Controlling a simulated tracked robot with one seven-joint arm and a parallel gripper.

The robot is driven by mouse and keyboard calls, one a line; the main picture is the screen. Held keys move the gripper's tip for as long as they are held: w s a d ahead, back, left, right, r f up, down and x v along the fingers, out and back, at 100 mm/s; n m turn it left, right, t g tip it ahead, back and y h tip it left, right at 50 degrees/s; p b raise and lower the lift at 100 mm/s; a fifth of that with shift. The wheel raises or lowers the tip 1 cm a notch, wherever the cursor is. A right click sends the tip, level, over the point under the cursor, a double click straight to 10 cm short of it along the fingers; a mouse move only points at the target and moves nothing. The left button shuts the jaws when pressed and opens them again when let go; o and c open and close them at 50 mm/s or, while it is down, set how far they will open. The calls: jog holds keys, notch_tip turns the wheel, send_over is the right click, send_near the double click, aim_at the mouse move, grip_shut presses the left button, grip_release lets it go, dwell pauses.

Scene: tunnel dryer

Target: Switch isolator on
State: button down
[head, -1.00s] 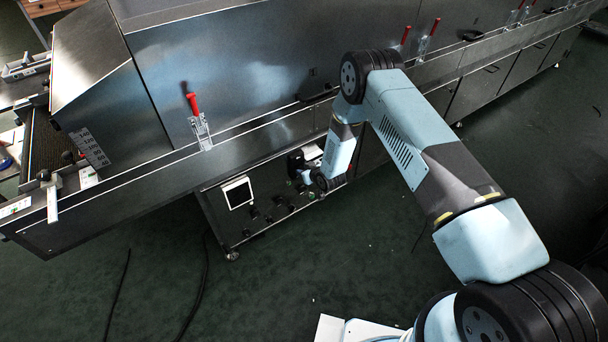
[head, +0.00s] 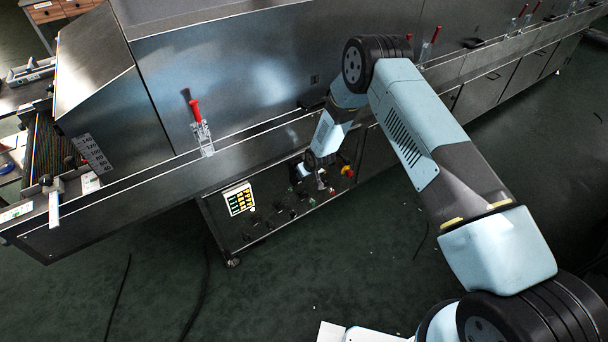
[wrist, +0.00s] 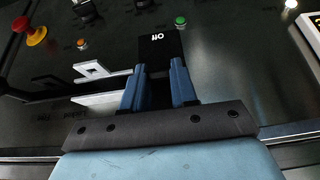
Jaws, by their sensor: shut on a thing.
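My gripper (wrist: 157,88) is at the control panel, its two blue fingers shut on the dark handle of the isolator (wrist: 161,50). The isolator's black face with a white "off" mark, upside down in the wrist view, shows just beyond the fingertips. The handle itself is mostly hidden between the fingers, so its exact angle is hard to tell. In the head view my gripper (head: 322,184) is small and partly behind my wrist, low on the front of the dryer.
A red mushroom knob on yellow (wrist: 37,36), an orange button (wrist: 82,43) and a green button (wrist: 180,21) sit near the isolator. A lit display (head: 240,199) is left of my gripper. Red-handled clamps (head: 199,124) stand along the ledge above. The floor in front is mostly clear.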

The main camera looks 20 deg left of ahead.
jog(key=shift+w+a+r, duration=0.1)
jog(key=shift+a+r, duration=0.05)
jog(key=c, duration=1.3)
grip_release()
jog(key=shift+c, duration=0.2)
jog(key=shift+o, duration=0.9)
jog(key=v, duration=1.3)
jog(key=shift+d+r, duration=0.15)
jog(key=shift+d, duration=0.05)
